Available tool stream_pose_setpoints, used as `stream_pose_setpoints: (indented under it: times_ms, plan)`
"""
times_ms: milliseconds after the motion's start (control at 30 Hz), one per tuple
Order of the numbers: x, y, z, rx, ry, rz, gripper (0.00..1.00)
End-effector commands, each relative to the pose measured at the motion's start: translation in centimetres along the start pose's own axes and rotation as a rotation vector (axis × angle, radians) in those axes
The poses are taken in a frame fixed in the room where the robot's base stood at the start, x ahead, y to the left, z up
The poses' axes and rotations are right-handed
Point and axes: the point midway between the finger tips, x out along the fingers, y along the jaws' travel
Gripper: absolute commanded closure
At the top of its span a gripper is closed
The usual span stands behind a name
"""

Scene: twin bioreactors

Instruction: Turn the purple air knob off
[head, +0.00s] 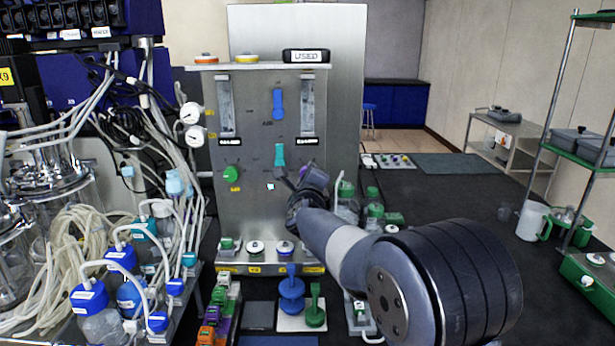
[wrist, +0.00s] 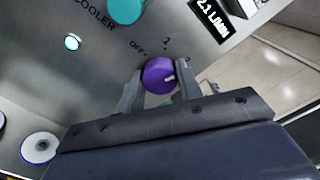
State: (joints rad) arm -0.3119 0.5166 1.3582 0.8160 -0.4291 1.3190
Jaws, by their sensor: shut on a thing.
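The purple air knob (wrist: 159,75) is on the steel panel in the wrist view, with a white pointer mark on its right side. "OFF" and "1" are printed above it on the panel. My gripper (wrist: 158,88) has one finger on each side of the knob and is shut on it. In the head view my gripper (head: 296,184) reaches the panel's right side, and only a small purple piece of the knob (head: 304,170) shows behind it.
The steel panel (head: 345,80) also carries a green knob (head: 232,173), a teal handle (head: 279,154) and a blue handle (head: 278,104). Bottles and tubing crowd the left. Green-capped bottles (head: 374,213) stand right of the panel.

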Motion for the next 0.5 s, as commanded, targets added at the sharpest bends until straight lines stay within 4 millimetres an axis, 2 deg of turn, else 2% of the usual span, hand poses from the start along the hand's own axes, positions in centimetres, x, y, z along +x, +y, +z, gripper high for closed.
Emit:
stream_pose_setpoints:
  times_ms: [500]
  plan:
    - [0.01, -0.05, 0.08, -0.492, 0.000, 0.001, 0.89]
